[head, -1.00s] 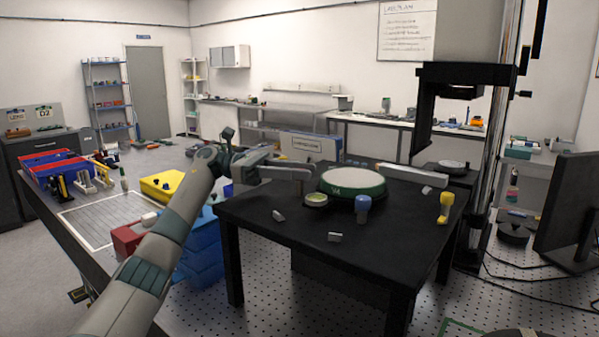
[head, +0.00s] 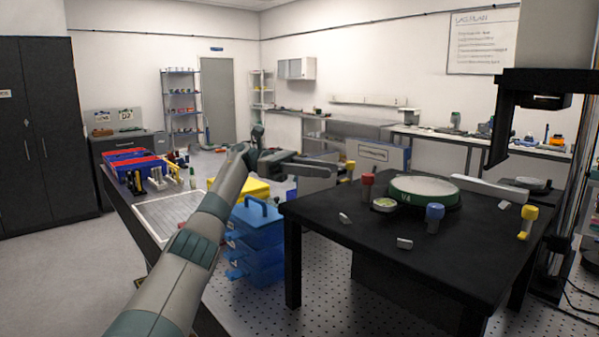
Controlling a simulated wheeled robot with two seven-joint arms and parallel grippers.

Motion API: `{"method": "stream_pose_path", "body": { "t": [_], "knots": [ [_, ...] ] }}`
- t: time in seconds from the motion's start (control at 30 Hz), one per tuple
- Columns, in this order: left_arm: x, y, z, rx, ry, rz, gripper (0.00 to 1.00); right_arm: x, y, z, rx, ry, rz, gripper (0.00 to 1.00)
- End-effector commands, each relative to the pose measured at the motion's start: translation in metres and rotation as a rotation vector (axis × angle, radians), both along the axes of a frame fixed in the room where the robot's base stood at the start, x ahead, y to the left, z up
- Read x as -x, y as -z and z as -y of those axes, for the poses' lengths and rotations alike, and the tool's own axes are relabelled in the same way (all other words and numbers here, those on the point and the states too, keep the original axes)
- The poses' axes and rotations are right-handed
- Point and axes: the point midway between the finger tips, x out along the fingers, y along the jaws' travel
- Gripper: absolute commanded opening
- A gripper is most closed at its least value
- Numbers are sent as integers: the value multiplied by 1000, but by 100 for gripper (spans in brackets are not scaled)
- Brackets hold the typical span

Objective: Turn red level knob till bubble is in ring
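The red level knob (head: 367,185) stands upright at the left rear of the black table. A round bubble level (head: 384,204) with a pale green face sits just in front of it; its bubble is too small to make out. A wide white disc with a green rim (head: 424,191) lies behind the level. A blue knob (head: 433,217) and a yellow knob (head: 528,220) stand to the right. My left gripper (head: 330,169) is left of the red knob, apart from it in the picture, with no object visible in it. Its finger gap cannot be made out. My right gripper is out of view.
Another yellow knob (head: 350,168) shows behind the red one. Small grey blocks (head: 404,243) lie at the table front. Blue drawers (head: 257,230) stand left of the table. A dark instrument column (head: 570,180) rises at the right.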

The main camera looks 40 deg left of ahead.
Motion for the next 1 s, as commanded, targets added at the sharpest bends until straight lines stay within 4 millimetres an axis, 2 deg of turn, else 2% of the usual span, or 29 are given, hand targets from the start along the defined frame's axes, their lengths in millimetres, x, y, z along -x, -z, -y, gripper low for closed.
{"method": "stream_pose_path", "body": {
  "t": [0.2, 0.4, 0.7, 1.0],
  "knots": [
    [9, -1, -29, 2, -3, 0, 31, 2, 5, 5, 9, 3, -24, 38],
    [13, -1, -45, 0, -3, 0, 31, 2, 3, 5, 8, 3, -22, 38],
    [18, 0, -56, 0, -1, -1, 31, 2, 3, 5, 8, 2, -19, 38],
    [19, 0, -57, 0, 0, -1, 31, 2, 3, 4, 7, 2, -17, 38]
  ]
}}
